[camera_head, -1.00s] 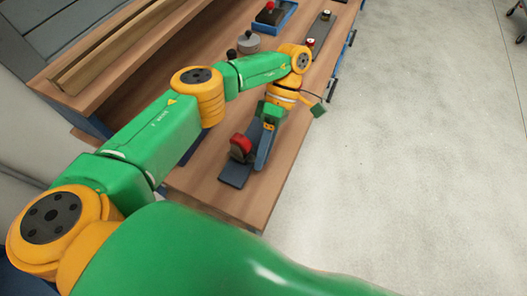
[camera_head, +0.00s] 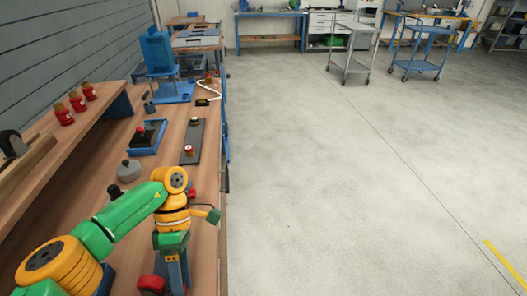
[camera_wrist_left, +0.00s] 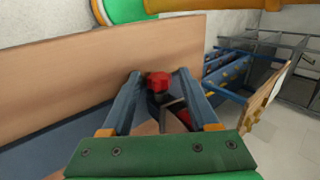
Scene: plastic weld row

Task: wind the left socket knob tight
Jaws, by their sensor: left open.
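My left gripper (camera_head: 176,284) points down over the near end of the workbench in the head view. A red faceted knob (camera_wrist_left: 158,81) on a dark body shows between the fingers, with a gap on each side. A second red piece (camera_wrist_left: 185,118) lies partly hidden below it. I cannot tell which knob is the left socket knob. My right gripper is not in view.
The wooden bench (camera_head: 206,230) carries a dark strip with two small knobs (camera_head: 188,150), a blue tray (camera_head: 148,135) and a grey round part (camera_head: 129,170). Several red parts (camera_head: 76,102) stand on the shelf at left. The floor at right is open.

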